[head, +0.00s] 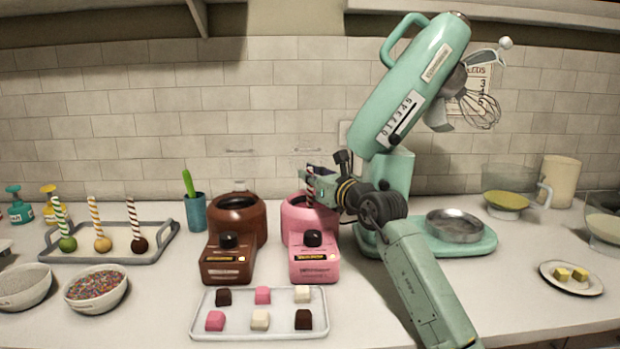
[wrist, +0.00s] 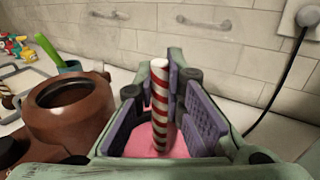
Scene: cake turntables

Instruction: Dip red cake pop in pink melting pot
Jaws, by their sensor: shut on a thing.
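My gripper (head: 310,176) is over the mouth of the pink melting pot (head: 297,221), shut on the red cake pop's stick. The red-and-white striped stick (wrist: 160,85) stands nearly upright between the purple finger pads in the wrist view; it also shows in the head view (head: 310,189). Pink melt (wrist: 142,147) fills the view below the stick. The ball of the cake pop is hidden, so I cannot tell how deep it sits in the melt.
A brown melting pot (head: 238,222) stands close on the left. The green mixer (head: 414,95) rises behind my arm on the right. A tray (head: 60,257) with several cake pops is at left. A tray of candy blocks (head: 238,320) lies in front of the pots.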

